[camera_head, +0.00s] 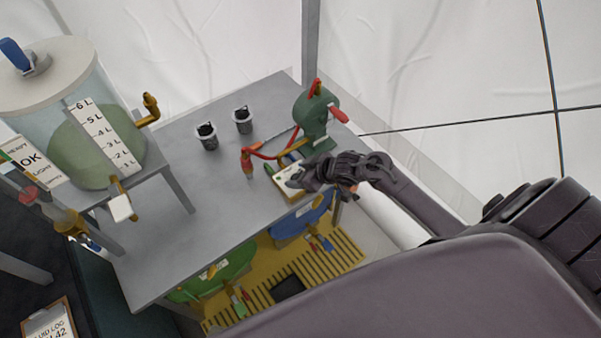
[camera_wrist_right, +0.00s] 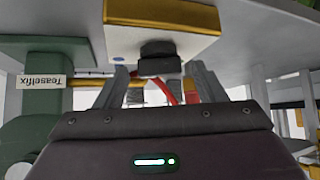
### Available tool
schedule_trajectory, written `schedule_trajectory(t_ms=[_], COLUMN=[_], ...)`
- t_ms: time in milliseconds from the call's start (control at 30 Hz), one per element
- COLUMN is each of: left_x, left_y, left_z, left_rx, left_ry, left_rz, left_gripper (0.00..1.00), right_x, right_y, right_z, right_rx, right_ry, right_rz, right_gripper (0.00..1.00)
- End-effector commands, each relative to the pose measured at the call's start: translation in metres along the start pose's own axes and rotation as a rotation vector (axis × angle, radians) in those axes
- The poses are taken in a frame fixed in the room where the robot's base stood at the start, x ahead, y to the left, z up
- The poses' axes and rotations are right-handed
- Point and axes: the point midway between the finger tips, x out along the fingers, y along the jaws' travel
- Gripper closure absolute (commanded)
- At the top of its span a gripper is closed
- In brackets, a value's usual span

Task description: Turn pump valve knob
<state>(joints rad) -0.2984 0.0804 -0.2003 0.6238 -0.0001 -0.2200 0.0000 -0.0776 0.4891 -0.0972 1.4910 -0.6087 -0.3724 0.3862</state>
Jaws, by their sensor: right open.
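A cream-and-yellow box (camera_head: 283,190) sits near the right edge of the grey table, beside the green pump (camera_head: 313,122). In the right wrist view, a black knob (camera_wrist_right: 158,62) sticks out of the pale face of the box (camera_wrist_right: 190,20). My right gripper (camera_head: 298,180) is at the box in the head view and hides part of it. In the wrist view my right gripper (camera_wrist_right: 160,82) is open, its fingers on either side of the knob with gaps; contact is not visible. The pump, labelled Teaselfix, also shows in the wrist view (camera_wrist_right: 55,110). My left gripper is out of view.
A red hose (camera_head: 270,155) runs from the pump to a red-handled fitting on the table. A large tank (camera_head: 85,130) stands at left. The table's front middle (camera_head: 180,235) is clear.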

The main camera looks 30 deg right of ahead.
Motion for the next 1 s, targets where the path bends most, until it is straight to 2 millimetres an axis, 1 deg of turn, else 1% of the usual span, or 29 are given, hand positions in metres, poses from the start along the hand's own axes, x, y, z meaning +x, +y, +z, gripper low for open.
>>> schedule_trajectory(t_ms=[133, 167, 400, 500, 767, 1000], left_x=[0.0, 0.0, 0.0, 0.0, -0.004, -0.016], left_y=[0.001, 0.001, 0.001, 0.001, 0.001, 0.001], left_z=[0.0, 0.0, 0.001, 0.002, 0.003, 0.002], left_rx=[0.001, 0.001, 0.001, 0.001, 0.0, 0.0], left_ry=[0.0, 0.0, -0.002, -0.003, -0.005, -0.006], left_rz=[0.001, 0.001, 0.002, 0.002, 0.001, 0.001], left_gripper=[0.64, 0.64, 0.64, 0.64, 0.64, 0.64], right_x=[0.0, 0.0, 0.0, 0.0, -0.001, -0.002], right_y=[0.0, 0.0, 0.0, 0.0, -0.001, -0.004], right_z=[0.0, 0.0, 0.0, 0.0, -0.001, -0.002], right_rx=[0.0, 0.0, 0.0, 0.0, 0.021, 0.112], right_ry=[0.0, 0.0, 0.0, 0.0, -0.001, -0.001], right_rz=[0.0, 0.0, 0.001, 0.001, 0.021, 0.107], right_gripper=[0.36, 0.39, 0.7, 0.81, 0.81, 0.81])
